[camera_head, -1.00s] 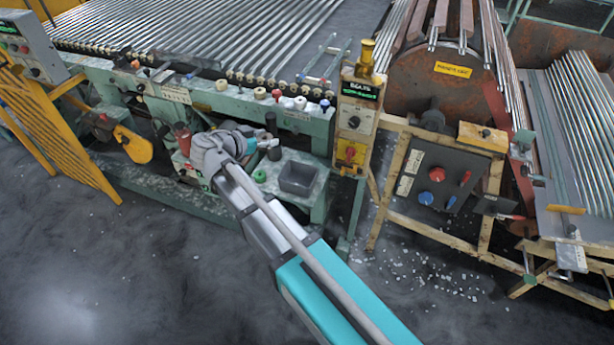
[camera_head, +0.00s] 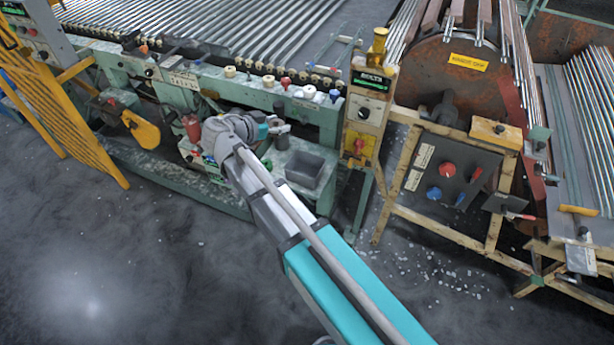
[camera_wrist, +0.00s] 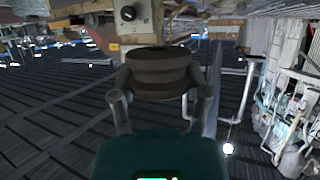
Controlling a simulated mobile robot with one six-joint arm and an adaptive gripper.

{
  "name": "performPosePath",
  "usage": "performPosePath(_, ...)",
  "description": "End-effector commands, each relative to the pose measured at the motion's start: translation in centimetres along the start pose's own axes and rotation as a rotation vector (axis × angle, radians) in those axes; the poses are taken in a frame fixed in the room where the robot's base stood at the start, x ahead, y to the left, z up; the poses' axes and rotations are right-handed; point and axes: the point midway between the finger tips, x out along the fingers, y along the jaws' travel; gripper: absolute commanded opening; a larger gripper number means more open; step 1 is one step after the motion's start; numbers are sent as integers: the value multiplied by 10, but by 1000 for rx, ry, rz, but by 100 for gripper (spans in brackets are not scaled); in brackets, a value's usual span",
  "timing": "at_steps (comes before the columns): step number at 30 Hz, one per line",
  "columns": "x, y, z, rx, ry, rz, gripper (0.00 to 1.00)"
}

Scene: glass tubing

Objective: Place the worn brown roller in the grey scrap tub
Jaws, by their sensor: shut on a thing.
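The worn brown roller (camera_wrist: 160,74) is a ribbed brown cylinder between the two fingers of my gripper (camera_wrist: 159,92) in the wrist view. The fingers are shut on its sides, and its top is seen nearly edge-on. In the head view my gripper (camera_head: 281,131) is small, in front of the green machine's rail, up and left of the tub. The roller cannot be made out clearly there. The grey scrap tub (camera_head: 304,166) is an open square box on a low shelf of the machine. It looks empty.
A yellowish control post (camera_head: 363,115) rises right of the tub. A red object (camera_head: 192,127) stands left of my wrist.

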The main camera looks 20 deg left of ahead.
Motion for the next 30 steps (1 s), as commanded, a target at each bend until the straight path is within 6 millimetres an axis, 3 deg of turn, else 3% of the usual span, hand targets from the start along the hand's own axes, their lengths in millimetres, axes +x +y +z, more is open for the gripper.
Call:
performPosePath(21, 61, 54, 95, -2, -3, -4, 21)
performPosePath(30, 72, 65, 111, -2, -3, -5, 21)
